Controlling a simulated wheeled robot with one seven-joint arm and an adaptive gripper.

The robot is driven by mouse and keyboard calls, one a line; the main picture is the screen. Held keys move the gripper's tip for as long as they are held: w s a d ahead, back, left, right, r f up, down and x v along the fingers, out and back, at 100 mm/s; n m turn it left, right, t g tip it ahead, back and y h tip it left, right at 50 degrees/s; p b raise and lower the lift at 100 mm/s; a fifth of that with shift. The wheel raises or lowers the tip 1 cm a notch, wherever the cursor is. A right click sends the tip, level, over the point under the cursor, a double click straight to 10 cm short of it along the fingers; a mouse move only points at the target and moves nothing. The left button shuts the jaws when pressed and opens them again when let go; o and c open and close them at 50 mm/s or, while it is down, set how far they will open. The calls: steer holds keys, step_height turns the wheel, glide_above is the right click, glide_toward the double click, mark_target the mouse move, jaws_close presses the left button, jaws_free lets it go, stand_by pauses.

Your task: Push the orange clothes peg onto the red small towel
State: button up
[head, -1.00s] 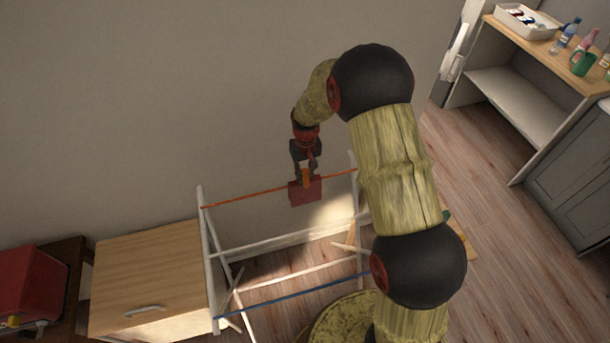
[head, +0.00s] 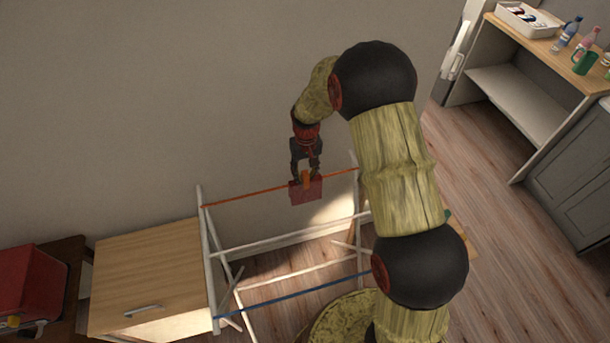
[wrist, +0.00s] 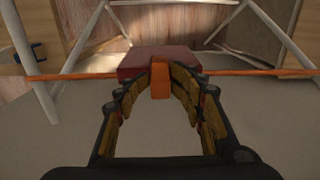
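The orange clothes peg (head: 305,178) stands upright at the top edge of the red small towel (head: 307,192), which hangs over the orange rail of the drying rack. In the wrist view the peg (wrist: 160,80) is centred against the towel (wrist: 158,56). My gripper (head: 306,176) is just above the rail, with its fingers on either side of the peg. The fingers look spread, with gaps beside the peg. In the wrist view the fingertips (wrist: 161,72) come close to the peg's far end; contact there is unclear. How far the peg's jaws go over the towel is hidden.
The white drying rack (head: 285,238) has an orange rail (head: 248,195) at the wall and a blue rail (head: 290,295) in front. A wooden cabinet (head: 150,270) stands close at its left. My arm covers the rack's right side. A shelf unit (head: 520,90) stands further right.

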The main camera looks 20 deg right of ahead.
step_height(320, 180, up, 11)
steer(key=shift+w, duration=0.15)
stand_by(0.4)
step_height(320, 180, up, 7)
steer(key=p, duration=0.4)
steer(key=shift+p, duration=0.35)
